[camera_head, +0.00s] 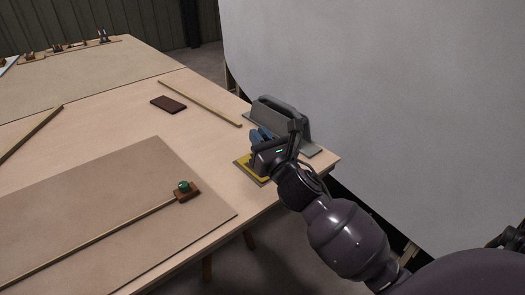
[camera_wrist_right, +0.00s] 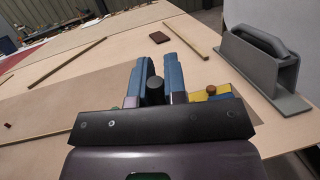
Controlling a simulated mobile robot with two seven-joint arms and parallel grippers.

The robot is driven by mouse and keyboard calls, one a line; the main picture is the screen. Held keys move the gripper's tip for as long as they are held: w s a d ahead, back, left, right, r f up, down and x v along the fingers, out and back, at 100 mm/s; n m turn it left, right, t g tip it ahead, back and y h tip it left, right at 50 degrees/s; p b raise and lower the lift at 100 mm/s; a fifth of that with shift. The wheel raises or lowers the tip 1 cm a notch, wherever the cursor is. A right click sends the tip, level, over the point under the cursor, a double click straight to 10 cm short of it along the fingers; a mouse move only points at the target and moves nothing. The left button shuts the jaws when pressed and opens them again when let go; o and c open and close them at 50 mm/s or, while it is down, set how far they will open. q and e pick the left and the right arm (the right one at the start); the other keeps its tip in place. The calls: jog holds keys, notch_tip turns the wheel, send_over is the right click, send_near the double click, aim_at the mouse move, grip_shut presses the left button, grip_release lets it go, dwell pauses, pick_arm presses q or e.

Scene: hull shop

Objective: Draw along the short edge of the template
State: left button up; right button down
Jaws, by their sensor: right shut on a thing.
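My right gripper (camera_head: 258,139) is over the table's right corner, just left of the grey handled tool. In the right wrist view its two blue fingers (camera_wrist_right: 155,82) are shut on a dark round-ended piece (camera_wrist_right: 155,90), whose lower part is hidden. A yellow piece (camera_head: 243,168) lies on the table just below the gripper. It also shows in the wrist view (camera_wrist_right: 197,95), beside a small red-brown knob. A large flat brown sheet (camera_head: 130,175) lies on the table; I cannot tell whether it is the template. My left gripper is out of view.
A grey handled tool (camera_head: 285,118) stands at the table's right corner. A long strip (camera_head: 95,240) with a green-knobbed brown block (camera_head: 187,190) lies on the sheet. A dark flat block (camera_head: 168,104) and a thin wooden strip (camera_head: 200,103) lie farther back. A large pale surface rises beyond.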

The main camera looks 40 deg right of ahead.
pick_arm(q)
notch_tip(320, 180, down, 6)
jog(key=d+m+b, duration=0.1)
jog(key=b, duration=0.7)
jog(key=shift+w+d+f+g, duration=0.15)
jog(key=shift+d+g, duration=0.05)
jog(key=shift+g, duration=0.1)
pick_arm(e)
jog(key=w+d+f, duration=0.1)
jog(key=d+f, duration=0.2)
jog(key=f, duration=0.2)
jog(key=w+d+f+m+t+h, duration=0.1)
jog(key=w+d+f, duration=0.1)
jog(key=f, duration=0.4)
jog(key=shift+w+d+h, duration=0.2)
jog(key=shift+d+h, duration=0.1)
jog(key=shift+d, duration=0.2)
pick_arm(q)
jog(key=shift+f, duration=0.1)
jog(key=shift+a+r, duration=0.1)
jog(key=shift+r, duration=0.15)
pick_arm(e)
jog(key=shift+r, duration=0.1)
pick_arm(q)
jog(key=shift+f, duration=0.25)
pick_arm(e)
jog(key=shift+f, duration=0.45)
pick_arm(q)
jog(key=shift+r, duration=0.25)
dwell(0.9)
